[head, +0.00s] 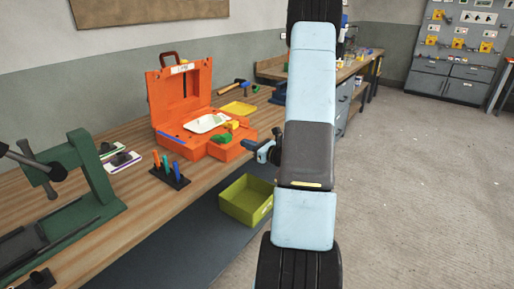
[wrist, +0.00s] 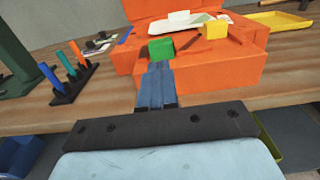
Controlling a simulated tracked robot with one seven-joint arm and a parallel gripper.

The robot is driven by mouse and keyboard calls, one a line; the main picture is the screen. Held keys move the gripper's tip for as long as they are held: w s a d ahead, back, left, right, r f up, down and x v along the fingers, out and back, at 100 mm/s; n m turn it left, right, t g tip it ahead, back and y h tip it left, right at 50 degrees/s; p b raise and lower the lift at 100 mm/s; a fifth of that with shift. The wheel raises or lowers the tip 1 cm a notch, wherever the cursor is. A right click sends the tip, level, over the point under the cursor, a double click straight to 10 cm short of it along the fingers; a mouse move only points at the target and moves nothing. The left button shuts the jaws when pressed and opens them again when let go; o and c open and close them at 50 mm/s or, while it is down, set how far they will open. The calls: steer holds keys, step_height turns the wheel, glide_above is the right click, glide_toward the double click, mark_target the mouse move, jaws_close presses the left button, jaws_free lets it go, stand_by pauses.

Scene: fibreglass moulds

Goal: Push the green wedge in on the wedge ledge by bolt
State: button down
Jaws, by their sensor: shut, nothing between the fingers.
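The green wedge (head: 222,138) sits at the front of the orange mould's lower half (head: 232,150), close to a yellow block (head: 232,125). In the wrist view the green wedge (wrist: 160,48) is straight beyond the tips of my gripper (wrist: 158,66), and the yellow block (wrist: 215,30) is to its right. My gripper is shut and empty, its fingers together and aimed at the wedge; it also shows in the head view (head: 250,145), just right of the mould. I cannot tell whether the fingertips touch the wedge. The bolt is not clear to see.
The mould's orange upright half (head: 165,105) stands behind. A rack of coloured tools (head: 170,172) and a green vice-like machine (head: 85,165) stand to the left on the wooden bench (head: 130,205). A yellow-green bin (head: 245,205) is below the bench front. A yellow tray (head: 240,108) lies behind.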

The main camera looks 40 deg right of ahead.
mark_target(229, 137)
steer(key=x, duration=0.7)
steer(key=x, duration=0.3)
steer(key=shift+w, duration=0.15)
stand_by(0.4)
